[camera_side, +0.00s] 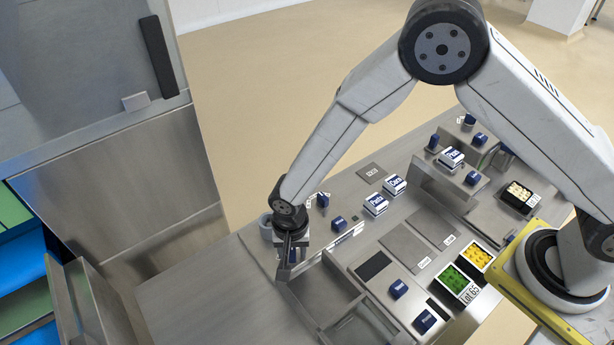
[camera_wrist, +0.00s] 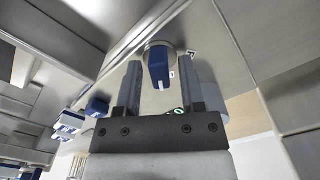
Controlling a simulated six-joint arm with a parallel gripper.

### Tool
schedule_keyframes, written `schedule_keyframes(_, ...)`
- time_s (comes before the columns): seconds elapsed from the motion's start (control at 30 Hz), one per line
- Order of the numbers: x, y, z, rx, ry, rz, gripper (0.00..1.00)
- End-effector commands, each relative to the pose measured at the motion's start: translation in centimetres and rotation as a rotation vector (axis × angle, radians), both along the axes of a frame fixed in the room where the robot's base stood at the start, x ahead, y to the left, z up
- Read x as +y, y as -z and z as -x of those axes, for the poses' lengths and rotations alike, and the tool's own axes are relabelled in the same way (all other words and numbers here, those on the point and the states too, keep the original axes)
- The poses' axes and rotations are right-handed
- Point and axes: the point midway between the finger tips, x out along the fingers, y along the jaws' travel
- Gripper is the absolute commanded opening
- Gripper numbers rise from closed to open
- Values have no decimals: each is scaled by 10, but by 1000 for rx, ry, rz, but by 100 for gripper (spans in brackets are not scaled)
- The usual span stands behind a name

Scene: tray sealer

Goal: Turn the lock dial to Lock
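A blue dial knob (camera_wrist: 158,66) on a round grey base sits on the steel panel in the wrist view. Small white labels (camera_wrist: 172,74) lie beside it, too small to read. My gripper (camera_wrist: 163,62) is open, with one finger on each side of the knob in that view and visible gaps between fingers and knob. I cannot tell whether the fingertips reach down around it. In the side view my gripper (camera_side: 291,246) points down at the left part of the steel worktop, and the knob there is mostly hidden by the fingers.
Steel-walled compartments (camera_side: 335,290) stand just right of my gripper. Other blue knobs (camera_side: 338,222), labelled blue-and-white packs (camera_side: 376,204), a green-filled tray (camera_side: 453,280) and a yellow-filled tray (camera_side: 477,256) are farther right. A tall steel cabinet (camera_side: 150,180) stands at the left.

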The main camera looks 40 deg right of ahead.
Motion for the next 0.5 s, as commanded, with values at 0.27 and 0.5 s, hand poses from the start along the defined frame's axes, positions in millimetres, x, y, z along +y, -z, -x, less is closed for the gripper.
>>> schedule_keyframes(0.27,0,-3,0,0,-1,0,50)
schedule_keyframes(0.5,0,-18,0,-1,-1,-1,50)
